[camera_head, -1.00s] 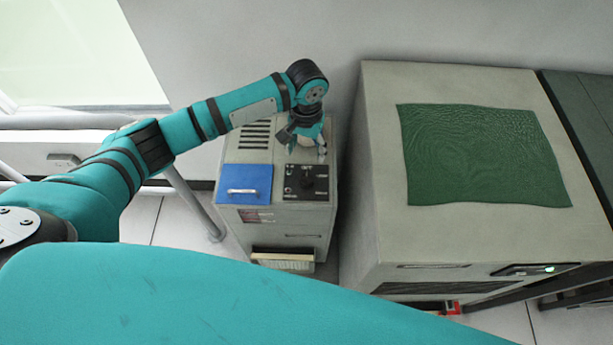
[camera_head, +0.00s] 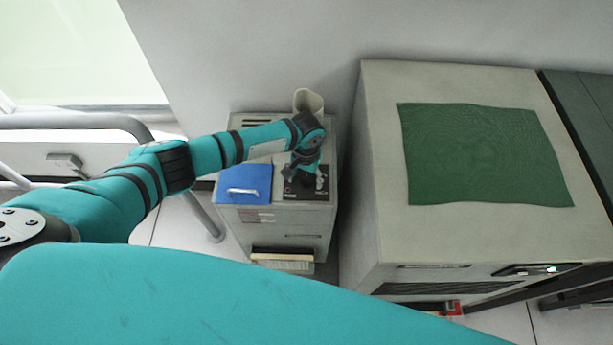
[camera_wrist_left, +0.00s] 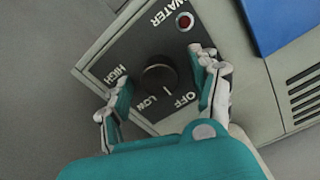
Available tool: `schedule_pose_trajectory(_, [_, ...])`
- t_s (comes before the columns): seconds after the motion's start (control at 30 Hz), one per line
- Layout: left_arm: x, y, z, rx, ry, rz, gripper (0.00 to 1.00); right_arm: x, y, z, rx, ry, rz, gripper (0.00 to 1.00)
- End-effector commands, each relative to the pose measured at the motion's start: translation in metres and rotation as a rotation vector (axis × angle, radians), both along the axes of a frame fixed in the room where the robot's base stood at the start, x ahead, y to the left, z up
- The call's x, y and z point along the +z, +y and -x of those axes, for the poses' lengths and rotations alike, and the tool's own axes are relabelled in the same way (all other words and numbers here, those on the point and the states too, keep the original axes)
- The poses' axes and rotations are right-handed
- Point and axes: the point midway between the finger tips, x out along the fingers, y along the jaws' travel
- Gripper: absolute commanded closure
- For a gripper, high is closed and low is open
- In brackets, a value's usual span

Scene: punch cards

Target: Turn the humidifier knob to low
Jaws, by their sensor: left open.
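The humidifier (camera_head: 285,222) is a grey box on the floor by the wall, with a dark control panel (camera_head: 321,195) on top. In the left wrist view the black round knob (camera_wrist_left: 155,75) sits on that panel (camera_wrist_left: 146,42), among the labels HIGH, LOW, OFF and WATER. A short pale mark shows beside the knob between LOW and OFF. I cannot tell exactly where the knob points. My left gripper (camera_head: 302,180) is over the panel and hides the knob in the head view. In the wrist view its open fingers (camera_wrist_left: 150,86) stand either side of the knob, with gaps.
A blue lid (camera_head: 247,180) with a handle is left of the panel. A white spout (camera_head: 308,101) rises behind my wrist. A large grey cabinet (camera_head: 385,180) with a green mat (camera_head: 480,155) stands close on the right. A grey rail (camera_head: 200,210) is at the left.

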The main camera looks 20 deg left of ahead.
Motion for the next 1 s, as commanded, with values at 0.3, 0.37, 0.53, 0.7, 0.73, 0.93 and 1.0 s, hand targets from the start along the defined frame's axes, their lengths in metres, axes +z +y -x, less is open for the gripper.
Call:
schedule_pose_trajectory(0.3, [0.0004, -0.0001, 0.0000, 0.000, 0.000, 0.000, 0.63, 0.0000, -0.0001, -0.0002, 0.000, 0.000, 0.000, 0.38])
schedule_pose_trajectory(0.37, [0.0005, -0.0001, 0.0000, 0.000, 0.000, 0.000, 0.71, 0.0000, -0.0001, -0.0001, 0.000, 0.000, 0.000, 0.38])
schedule_pose_trajectory(0.53, [0.0006, 0.0002, -0.0001, 0.000, 0.000, 0.000, 0.93, 0.0001, -0.0001, -0.0002, 0.000, 0.000, 0.000, 0.38])
schedule_pose_trajectory(0.7, [0.0007, 0.0004, -0.0001, -0.008, 0.000, -0.001, 0.93, 0.0004, 0.0000, -0.0003, 0.000, 0.000, 0.000, 0.38])
schedule_pose_trajectory(0.73, [0.0008, 0.0004, 0.0000, -0.013, 0.000, -0.001, 0.93, 0.0006, 0.0000, -0.0003, 0.000, 0.000, 0.000, 0.38])
schedule_pose_trajectory(0.93, [0.0014, -0.0001, -0.0001, -0.081, 0.001, 0.001, 0.93, 0.0027, 0.0000, -0.0003, 0.000, 0.000, 0.000, 0.38])
schedule_pose_trajectory(1.0, [0.0016, -0.0001, -0.0002, -0.125, 0.000, 0.000, 0.93, 0.0038, 0.0000, -0.0003, 0.000, 0.000, 0.000, 0.38])
